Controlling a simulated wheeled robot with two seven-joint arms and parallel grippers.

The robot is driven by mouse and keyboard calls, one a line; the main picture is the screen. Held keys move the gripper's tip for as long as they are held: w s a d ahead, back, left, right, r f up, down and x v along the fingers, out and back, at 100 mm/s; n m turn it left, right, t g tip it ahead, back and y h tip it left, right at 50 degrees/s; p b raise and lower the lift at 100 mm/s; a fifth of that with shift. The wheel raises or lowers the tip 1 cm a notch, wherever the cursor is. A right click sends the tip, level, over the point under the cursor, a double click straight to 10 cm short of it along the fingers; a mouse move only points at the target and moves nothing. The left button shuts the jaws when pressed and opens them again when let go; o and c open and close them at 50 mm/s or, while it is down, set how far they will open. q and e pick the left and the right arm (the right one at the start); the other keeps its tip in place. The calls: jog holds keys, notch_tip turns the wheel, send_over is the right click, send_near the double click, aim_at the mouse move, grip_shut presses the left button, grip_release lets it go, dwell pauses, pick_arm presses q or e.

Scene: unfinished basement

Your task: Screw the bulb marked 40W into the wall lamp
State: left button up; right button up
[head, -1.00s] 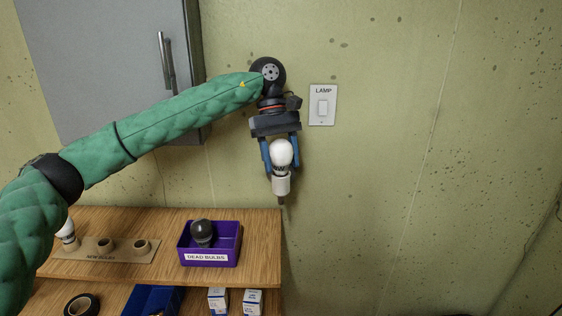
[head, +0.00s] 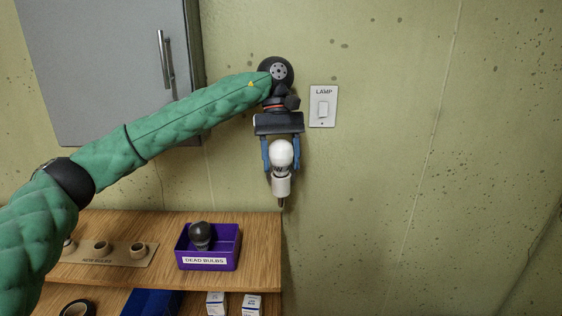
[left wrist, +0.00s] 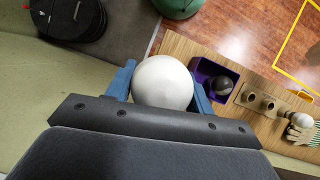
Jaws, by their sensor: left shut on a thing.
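A white bulb (head: 281,154) stands upright, glass up, in or right over the white socket of the wall lamp (head: 281,186); I cannot tell how deep its base sits. My left gripper (head: 281,160) comes down from above and is shut on this bulb, one blue finger on each side. The bulb's round top (left wrist: 163,82) fills the space between the fingers in the left wrist view. Its marking is too small to read. My right gripper is not in view.
A purple box (head: 207,263) labelled DEAD BULBS holds a dark bulb (head: 200,235) on the wooden shelf. A holder (head: 120,254) with round cups stands left of it. A LAMP switch (head: 323,107) is on the wall, right of my gripper. A grey cabinet (head: 110,70) hangs upper left.

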pick_arm(q)
jog(key=shift+r+m+y+p, duration=0.1)
jog(key=shift+m+y+p, duration=0.2)
jog(key=shift+m, duration=0.4)
jog(key=shift+r+m+p, duration=0.2)
jog(key=shift+m+p, duration=0.2)
jog(key=shift+f+m+y+p, duration=0.2)
jog(key=shift+m+y+p, duration=0.3)
jog(key=shift+m, duration=0.4)
jog(key=o, duration=1)
jog(key=shift+f, duration=0.1)
jog(key=shift+o, duration=0.2)
jog(key=shift+f, duration=0.1)
